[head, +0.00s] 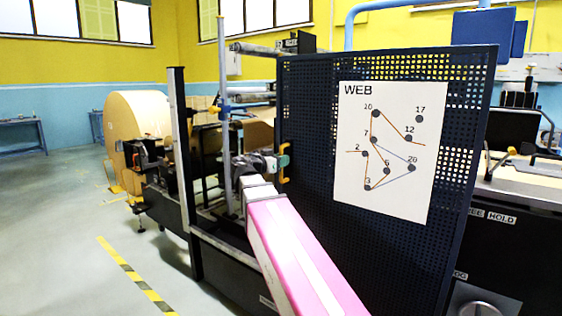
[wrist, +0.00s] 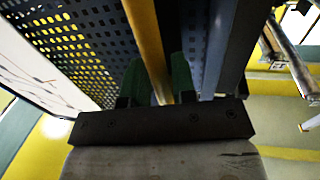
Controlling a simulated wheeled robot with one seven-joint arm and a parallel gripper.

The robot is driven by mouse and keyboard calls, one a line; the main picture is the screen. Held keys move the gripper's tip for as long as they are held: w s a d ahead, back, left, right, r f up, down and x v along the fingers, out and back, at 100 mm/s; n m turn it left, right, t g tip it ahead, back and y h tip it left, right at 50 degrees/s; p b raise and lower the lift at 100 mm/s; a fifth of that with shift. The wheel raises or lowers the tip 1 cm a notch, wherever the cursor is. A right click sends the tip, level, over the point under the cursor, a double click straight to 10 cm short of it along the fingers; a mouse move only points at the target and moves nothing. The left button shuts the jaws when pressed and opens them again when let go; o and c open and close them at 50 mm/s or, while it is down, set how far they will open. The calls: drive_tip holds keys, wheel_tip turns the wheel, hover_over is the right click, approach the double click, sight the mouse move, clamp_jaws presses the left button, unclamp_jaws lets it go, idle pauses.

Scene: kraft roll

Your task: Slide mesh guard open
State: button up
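The mesh guard (head: 310,120) is a dark blue perforated panel standing upright in the middle of the head view. It also fills the upper left of the wrist view (wrist: 85,40). A yellow upright handle (head: 283,177) is on its left edge. In the wrist view the handle (wrist: 146,30) runs down between the two green fingers of my gripper (wrist: 160,80). The fingers sit close on both sides of it with no clear gap, so my gripper looks shut on it. In the head view my gripper (head: 284,157) is partly hidden behind my wrist.
A white WEB diagram (head: 385,150) is fixed on the guard. A dark upright post (head: 183,170) and machine frame stand left of my arm. A large kraft roll (head: 140,130) stands further left. The floor (head: 60,220) at left is clear, with a yellow-black stripe (head: 135,275).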

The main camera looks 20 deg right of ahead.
drive_tip(key=shift+o, duration=0.8)
drive_tip(key=shift+a, duration=0.1)
drive_tip(key=v, duration=1)
drive_tip(key=shift+s+a, duration=0.2)
drive_tip(key=shift+a, duration=0.1)
drive_tip(key=s+d+f+n+g+y, duration=0.1)
drive_tip(key=d+f+n+g+y, duration=0.2)
drive_tip(key=f, duration=0.9)
drive_tip(key=d+f+n+y, duration=0.1)
drive_tip(key=f+n+y, duration=0.3)
drive_tip(key=f, duration=0.8)
drive_tip(key=s+a+f+n+g+y, duration=0.1)
drive_tip(key=s+f+n+g+y, duration=0.1)
drive_tip(key=f, duration=0.9)
drive_tip(key=s+a+f+n+g+y, duration=0.2)
drive_tip(key=s+f+n+y, duration=0.2)
drive_tip(key=s+f+y, duration=0.3)
wheel_tip(320, 180, down, 5)
drive_tip(key=shift+s+a+r+g, duration=0.2)
drive_tip(key=shift+s+g, duration=0.1)
drive_tip(key=shift+s, duration=0.55)
